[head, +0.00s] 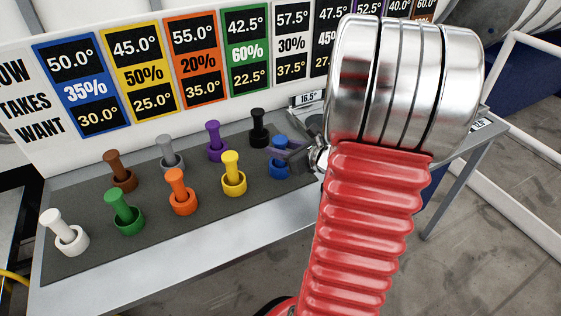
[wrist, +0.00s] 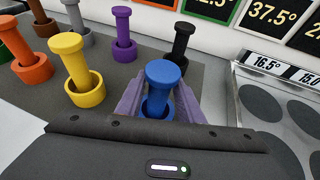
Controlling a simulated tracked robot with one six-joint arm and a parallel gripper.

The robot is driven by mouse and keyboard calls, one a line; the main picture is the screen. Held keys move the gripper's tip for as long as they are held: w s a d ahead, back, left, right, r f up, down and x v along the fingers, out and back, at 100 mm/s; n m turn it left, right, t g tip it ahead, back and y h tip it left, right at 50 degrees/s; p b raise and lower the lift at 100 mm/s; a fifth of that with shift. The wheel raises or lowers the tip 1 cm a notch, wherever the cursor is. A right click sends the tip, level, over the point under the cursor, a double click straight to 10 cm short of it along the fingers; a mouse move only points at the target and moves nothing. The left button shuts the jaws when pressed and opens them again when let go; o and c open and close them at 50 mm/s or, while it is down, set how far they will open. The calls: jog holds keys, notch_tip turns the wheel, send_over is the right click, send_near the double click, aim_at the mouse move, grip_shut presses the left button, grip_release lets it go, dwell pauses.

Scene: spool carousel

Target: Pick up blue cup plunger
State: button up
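The blue cup plunger (wrist: 163,74) stands upright in its blue cup (wrist: 155,110), in the lower middle of the wrist view. In the head view the blue plunger (head: 280,143) and its cup (head: 277,171) are partly hidden by my gripper (head: 287,155). My gripper (wrist: 160,105) is open in the wrist view, with one finger on each side of the blue plunger. I cannot tell whether either finger touches the plunger or the cup.
Other cup plungers stand near: yellow (head: 232,172), black (head: 258,128), purple (head: 215,140), orange (head: 180,190) and several more. They stand on a dark mat (head: 80,262). A sign board (head: 20,130) rises behind. A tray with dark round recesses (wrist: 260,103) lies right.

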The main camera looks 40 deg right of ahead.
grip_shut()
jog(key=shift+r, duration=0.1)
dwell(0.5)
jog(key=shift+r, duration=4.9)
